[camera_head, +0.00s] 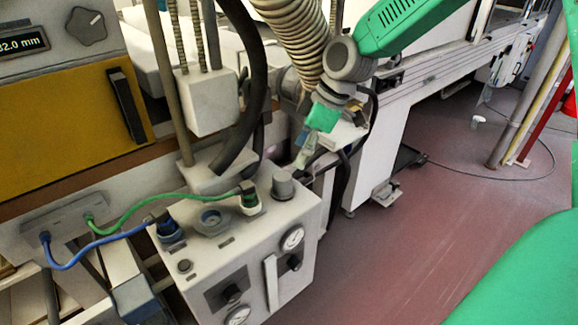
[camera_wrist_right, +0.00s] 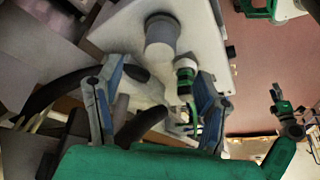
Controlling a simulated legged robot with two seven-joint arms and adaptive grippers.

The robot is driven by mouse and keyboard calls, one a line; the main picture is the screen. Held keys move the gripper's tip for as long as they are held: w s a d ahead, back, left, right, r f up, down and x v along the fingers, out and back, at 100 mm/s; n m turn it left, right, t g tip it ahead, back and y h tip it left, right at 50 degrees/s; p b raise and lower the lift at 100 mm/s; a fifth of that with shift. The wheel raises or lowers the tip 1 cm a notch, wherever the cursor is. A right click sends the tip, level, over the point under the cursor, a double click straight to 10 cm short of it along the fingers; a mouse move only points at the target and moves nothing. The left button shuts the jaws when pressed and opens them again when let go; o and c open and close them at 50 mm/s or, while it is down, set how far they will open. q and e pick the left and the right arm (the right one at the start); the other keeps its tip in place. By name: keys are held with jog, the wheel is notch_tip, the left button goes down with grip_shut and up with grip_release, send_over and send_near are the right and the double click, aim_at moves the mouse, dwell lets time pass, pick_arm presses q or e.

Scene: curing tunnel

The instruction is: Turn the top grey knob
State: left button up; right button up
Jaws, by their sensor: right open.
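The top grey knob (camera_head: 283,184) is a short grey cylinder standing on the upper face of a pale control box (camera_head: 215,262). It also shows in the right wrist view (camera_wrist_right: 160,32), beyond the fingers. My right gripper (camera_head: 303,160) is just above and behind the knob in the head view, apart from it. In the wrist view its two fingers (camera_wrist_right: 155,100) are spread wide with nothing between them in its grasp. Another green arm with a small dark gripper (camera_wrist_right: 279,98), seemingly my left, is at the right of the wrist view; its jaws are too small to read.
A green-cabled connector (camera_head: 250,198) and a blue-cabled connector (camera_head: 168,230) stand on the box top beside the knob. Gauges (camera_head: 292,238) are on its front. A ribbed hose (camera_head: 295,40) and a dark hose (camera_head: 245,110) run close behind. Reddish floor (camera_head: 440,230) is open at right.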

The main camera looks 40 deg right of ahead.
jog(key=w+a+r+m+t, duration=0.3)
jog(key=w+a, duration=0.1)
jog(key=w+a+r+m+t+p, duration=0.1)
jog(key=w+a+r+m+t, duration=0.2)
jog(key=a+r+m, duration=0.1)
jog(key=shift+w+r+t+y, duration=0.2)
jog(key=shift+w+t+y, duration=0.1)
jog(key=shift+w+y, duration=0.1)
jog(key=m+g+h+p, duration=0.1)
jog(key=m+g+h, duration=0.4)
jog(key=m, duration=0.1)
send_near(284, 177)
jog(key=b+x, duration=0.3)
jog(key=x, duration=0.9)
jog(key=shift+b, duration=0.4)
